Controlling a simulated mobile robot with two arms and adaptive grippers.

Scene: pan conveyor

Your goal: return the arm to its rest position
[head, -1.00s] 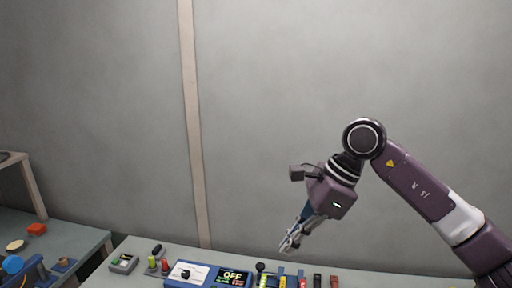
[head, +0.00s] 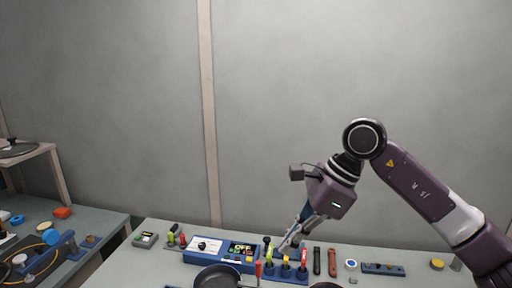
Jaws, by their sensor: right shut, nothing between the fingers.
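My right gripper (head: 290,240) comes in from the right in the head view. It is shut and empty, angled down to the left above the table's back part. Its fingertips overlap the blue holder with coloured handles in the picture, and I cannot tell how far above it they are. My right arm (head: 415,188) is bent, with its elbow high against the wall. My left gripper does not show.
A dark pan (head: 218,277) is at the front edge. Behind the gripper is a bare wall (head: 300,90). A second table (head: 100,222) with small parts stands left.

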